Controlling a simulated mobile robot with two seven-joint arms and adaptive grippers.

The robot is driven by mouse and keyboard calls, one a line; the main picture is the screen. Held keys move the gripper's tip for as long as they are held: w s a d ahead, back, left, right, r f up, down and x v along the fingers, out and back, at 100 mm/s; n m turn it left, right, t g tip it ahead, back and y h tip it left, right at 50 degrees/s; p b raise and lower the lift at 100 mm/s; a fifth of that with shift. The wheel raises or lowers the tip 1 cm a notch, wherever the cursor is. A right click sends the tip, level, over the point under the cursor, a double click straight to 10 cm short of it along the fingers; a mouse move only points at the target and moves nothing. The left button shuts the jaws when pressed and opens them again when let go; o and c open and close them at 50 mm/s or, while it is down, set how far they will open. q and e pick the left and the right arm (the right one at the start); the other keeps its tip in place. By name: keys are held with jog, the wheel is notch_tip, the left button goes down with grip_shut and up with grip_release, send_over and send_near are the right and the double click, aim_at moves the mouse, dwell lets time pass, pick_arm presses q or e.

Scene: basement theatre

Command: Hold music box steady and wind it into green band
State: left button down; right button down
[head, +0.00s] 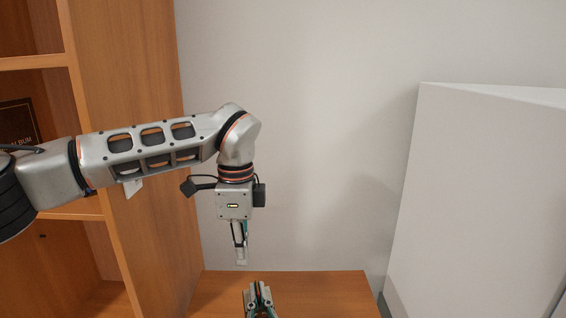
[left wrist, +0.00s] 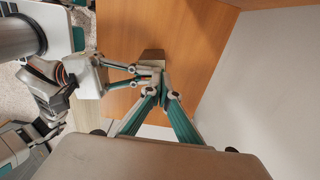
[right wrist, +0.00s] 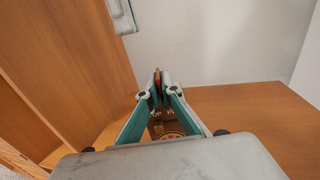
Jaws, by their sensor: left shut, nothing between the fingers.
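The music box shows in the right wrist view as a dark face with a gold ring and pale lettering (right wrist: 170,126), partly covered by my right gripper's fingers. A brown block that looks like the same box (left wrist: 153,55) stands on the wooden top in the left wrist view. My left gripper (head: 241,262) hangs pointing down, shut and empty; its tips (left wrist: 163,72) appear near the box. My right gripper (head: 258,287) is low in the head view, its fingertips (right wrist: 158,76) close together around a thin reddish strip; I cannot tell whether they grip it. The green band is not visible.
The wooden top (head: 320,290) is bare to the right of the grippers. A tall wooden shelf (head: 130,80) stands close on the left, with a dark album (head: 17,122) inside. A pale wall (head: 300,120) is behind, and a white panel (head: 480,190) is on the right.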

aim_at(258, 294)
pick_arm(q)
jog(key=shift+s, duration=0.1)
notch_tip(258, 294, down, 6)
jog(key=s, duration=0.2)
jog(key=shift+s+a, duration=0.15)
jog(key=shift+s, duration=0.15)
dwell(0.4)
jog(key=shift+w+d, duration=0.25)
jog(key=shift+d, duration=0.3)
dwell(1.1)
jog(key=shift+w+a, duration=0.1)
jog(key=shift+w, duration=0.5)
jog(key=shift+w, duration=0.4)
dwell(0.4)
dwell(0.4)
